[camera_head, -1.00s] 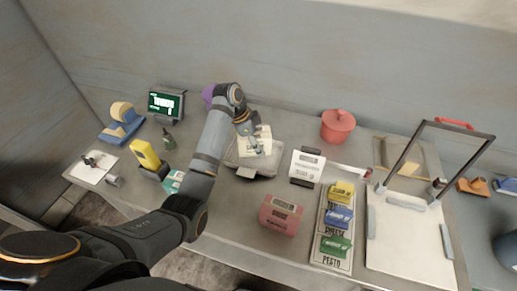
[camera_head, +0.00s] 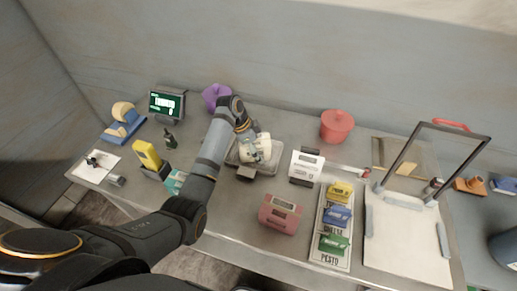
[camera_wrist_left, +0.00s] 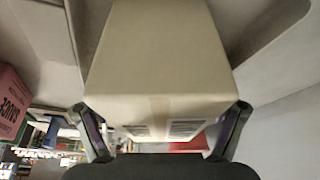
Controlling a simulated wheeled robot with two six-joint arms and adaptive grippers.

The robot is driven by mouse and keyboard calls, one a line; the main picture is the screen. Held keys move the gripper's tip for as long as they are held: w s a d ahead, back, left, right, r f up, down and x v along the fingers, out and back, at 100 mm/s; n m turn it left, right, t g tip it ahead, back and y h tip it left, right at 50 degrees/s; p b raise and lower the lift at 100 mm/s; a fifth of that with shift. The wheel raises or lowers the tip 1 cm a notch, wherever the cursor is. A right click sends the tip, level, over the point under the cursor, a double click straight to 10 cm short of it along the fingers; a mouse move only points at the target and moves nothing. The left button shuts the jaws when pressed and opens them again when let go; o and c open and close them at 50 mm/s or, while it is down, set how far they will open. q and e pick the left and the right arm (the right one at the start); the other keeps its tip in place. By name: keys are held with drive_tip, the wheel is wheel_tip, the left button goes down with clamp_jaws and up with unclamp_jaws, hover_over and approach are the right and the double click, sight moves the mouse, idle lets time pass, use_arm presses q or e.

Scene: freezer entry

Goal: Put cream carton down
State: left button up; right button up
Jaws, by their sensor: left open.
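The cream carton (camera_head: 262,151), a pale box, is on the grey scale-like tray (camera_head: 234,160) in the middle of the table. My left gripper (camera_head: 252,146) is at the carton, coming from the upper left, and partly covers it. In the left wrist view the carton (camera_wrist_left: 160,50) fills the middle, between the two spread fingers of my left gripper (camera_wrist_left: 160,112). The jaws are open; I cannot tell whether a finger still touches the carton. Its underside is hidden. My right gripper is not in view.
A display (camera_head: 167,103) stands at the back left, with a purple object (camera_head: 216,97) right of it. A metal frame (camera_head: 443,130) rises at far right.

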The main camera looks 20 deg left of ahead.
use_arm(q)
drive_tip(key=shift+a+r, duration=0.1)
drive_tip(key=shift+r, duration=0.2)
drive_tip(key=b+v, duration=0.1)
drive_tip(key=v, duration=0.9)
drive_tip(key=shift+a+r+b, duration=0.15)
drive_tip(key=shift+r+b, duration=0.15)
drive_tip(key=shift+s+a+r, duration=0.15)
drive_tip(key=shift+r, duration=0.3)
